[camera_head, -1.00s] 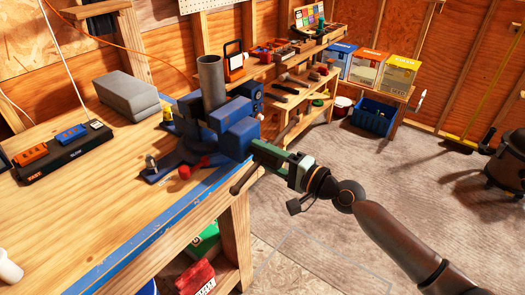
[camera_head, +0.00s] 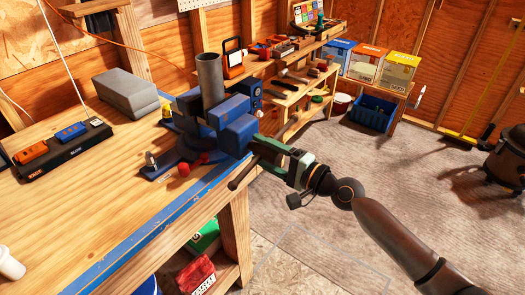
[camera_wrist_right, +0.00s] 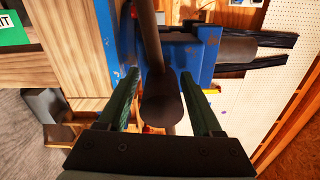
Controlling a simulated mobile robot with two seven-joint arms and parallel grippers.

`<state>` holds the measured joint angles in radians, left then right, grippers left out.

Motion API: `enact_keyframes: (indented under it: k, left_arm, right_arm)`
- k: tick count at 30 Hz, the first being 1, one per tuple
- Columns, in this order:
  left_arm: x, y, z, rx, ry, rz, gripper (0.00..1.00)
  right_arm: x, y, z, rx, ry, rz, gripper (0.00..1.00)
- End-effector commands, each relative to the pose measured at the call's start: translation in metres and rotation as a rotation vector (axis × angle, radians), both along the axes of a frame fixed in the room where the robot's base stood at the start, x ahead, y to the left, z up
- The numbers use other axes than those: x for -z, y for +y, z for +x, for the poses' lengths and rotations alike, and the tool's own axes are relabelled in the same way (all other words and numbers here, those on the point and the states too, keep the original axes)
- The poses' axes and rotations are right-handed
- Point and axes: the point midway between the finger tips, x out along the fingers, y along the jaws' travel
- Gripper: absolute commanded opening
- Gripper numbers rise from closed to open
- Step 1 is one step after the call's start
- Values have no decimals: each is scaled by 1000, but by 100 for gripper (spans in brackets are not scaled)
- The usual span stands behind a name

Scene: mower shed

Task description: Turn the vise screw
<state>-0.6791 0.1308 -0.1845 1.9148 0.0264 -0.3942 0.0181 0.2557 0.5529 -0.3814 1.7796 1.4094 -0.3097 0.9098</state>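The blue vise (camera_head: 238,130) is mounted at the front edge of the wooden bench. Its dark handle bar (camera_head: 243,174) slants down past the bench edge. In the right wrist view the round brown screw head (camera_wrist_right: 162,100) faces me, with the bar (camera_wrist_right: 149,35) running through it. My right gripper (camera_head: 262,148) reaches in from the right at the screw end. In the wrist view its green fingers (camera_wrist_right: 160,88) are apart, one on each side of the screw head and bar. Whether they touch the metal I cannot tell. My left gripper is out of view.
A grey block (camera_head: 125,92) and a black strip with coloured blocks (camera_head: 64,148) lie on the bench (camera_head: 95,205). A red box (camera_head: 196,275) sits on the shelf below. Stepped shelves (camera_head: 290,95) stand behind the vise.

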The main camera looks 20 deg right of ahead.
Motion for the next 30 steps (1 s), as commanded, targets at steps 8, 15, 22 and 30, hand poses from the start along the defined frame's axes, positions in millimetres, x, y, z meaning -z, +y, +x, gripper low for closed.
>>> enact_keyframes:
  k: [8,15,22,30]
  left_arm:
    - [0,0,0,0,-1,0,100]
    - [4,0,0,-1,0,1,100]
    - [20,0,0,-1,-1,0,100]
    - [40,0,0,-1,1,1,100]
  right_arm:
    - [-2,1,0,-1,-4,0,76]
    - [1,-10,-12,0,-2,-1,76]
    - [5,-38,-49,1,-1,-4,76]
    - [3,-65,-84,0,-1,-3,76]
